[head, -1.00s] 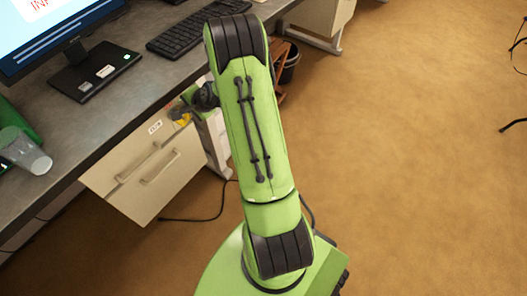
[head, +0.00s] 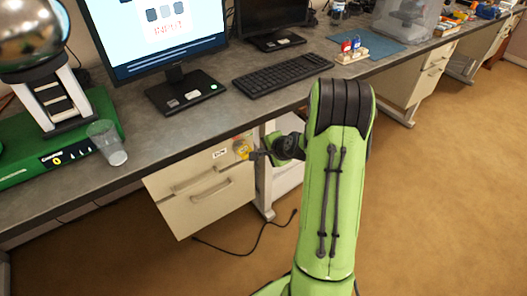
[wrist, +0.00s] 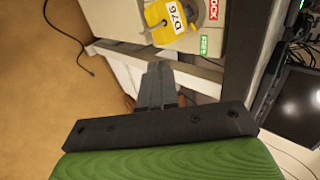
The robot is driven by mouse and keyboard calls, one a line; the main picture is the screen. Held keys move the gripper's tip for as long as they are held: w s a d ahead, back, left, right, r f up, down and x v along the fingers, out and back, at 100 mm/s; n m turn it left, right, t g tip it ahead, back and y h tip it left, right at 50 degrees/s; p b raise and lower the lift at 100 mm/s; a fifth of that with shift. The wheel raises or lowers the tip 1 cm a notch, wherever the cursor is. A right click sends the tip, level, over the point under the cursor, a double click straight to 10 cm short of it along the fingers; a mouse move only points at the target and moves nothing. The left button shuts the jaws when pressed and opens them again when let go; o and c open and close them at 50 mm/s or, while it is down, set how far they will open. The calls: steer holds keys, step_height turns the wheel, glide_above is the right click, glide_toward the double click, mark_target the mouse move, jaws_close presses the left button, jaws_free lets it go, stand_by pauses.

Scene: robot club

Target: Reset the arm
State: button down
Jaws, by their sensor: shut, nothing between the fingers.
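My arm rises at the centre right of the head view, with its elbow bent toward the desk. My gripper (head: 262,153) points left, in front of the drawer cabinet (head: 205,192) under the desk. In the wrist view my gripper (wrist: 158,82) has its two dark fingers together, with nothing between them.
The grey desk (head: 200,118) runs across the view, with a monitor (head: 165,38), a keyboard (head: 283,74) and a clear cup (head: 107,143) near its edge. A black cable (head: 255,240) lies on the floor. Brown floor (head: 440,190) is open at right.

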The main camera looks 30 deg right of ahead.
steer(key=p+v, duration=0.1)
steer(key=v, duration=0.5)
steer(key=shift+s+r, duration=0.15)
steer(key=shift+s, duration=0.1)
steer(key=s+a+r+n+g+p, duration=0.1)
steer(key=s+a+r+n+p, duration=0.1)
steer(key=s+a+r+n, duration=0.35)
steer(key=s+a+r+n+g+p, duration=0.1)
steer(key=s+a+r+n+p, duration=0.25)
steer(key=a+r, duration=0.45)
steer(key=s+a+r+n+g+p, duration=0.1)
steer(key=s+a+r+n+p, duration=0.1)
steer(key=s+a+r+n, duration=0.45)
steer(key=s+r+n+p, duration=0.2)
steer(key=s+r, duration=0.3)
steer(key=s, duration=0.2)
steer(key=shift+s+a+g, duration=0.35)
steer(key=shift+g, duration=0.05)
steer(key=shift+n, duration=0.25)
